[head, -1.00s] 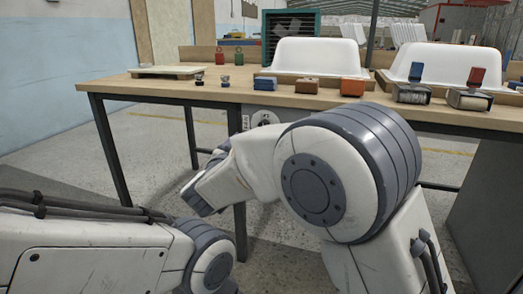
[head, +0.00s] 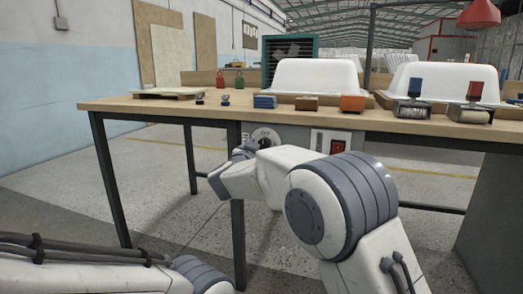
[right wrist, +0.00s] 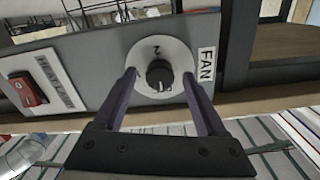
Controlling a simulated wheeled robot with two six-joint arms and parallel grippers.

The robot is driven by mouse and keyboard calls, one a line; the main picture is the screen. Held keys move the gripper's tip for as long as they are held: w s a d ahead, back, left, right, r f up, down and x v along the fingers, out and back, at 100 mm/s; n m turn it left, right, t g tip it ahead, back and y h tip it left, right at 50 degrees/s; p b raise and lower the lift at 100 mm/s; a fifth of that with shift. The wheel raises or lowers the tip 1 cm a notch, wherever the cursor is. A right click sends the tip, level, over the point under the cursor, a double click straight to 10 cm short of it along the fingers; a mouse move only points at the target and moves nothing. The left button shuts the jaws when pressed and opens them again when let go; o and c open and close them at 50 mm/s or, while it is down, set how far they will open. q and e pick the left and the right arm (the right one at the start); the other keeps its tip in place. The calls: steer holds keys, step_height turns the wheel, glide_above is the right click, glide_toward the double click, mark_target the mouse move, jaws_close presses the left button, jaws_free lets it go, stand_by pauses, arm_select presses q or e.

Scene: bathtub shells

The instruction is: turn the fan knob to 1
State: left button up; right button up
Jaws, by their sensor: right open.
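The fan knob is a black round knob (right wrist: 158,75) on a white round dial (right wrist: 150,52), beside a FAN label (right wrist: 207,64) in the right wrist view. A digit-like mark shows on the dial, but I cannot tell the knob's setting for sure. In the head view the dial (head: 266,135) is on a grey panel under the table's front edge, partly hidden by my gripper. My right gripper (right wrist: 159,81) is open, its two fingers on either side of the knob; I cannot tell whether they touch it. My left arm shows at lower left, its gripper out of view.
A red switch (right wrist: 27,92) labelled HEAT LAMP is on the same panel; it also shows in the head view (head: 338,146). The wooden tabletop (head: 170,108) above holds white tub shells (head: 315,76), blocks (head: 352,103) and scraper-like tools (head: 413,108). A dark table leg (head: 238,215) stands below.

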jaws_close()
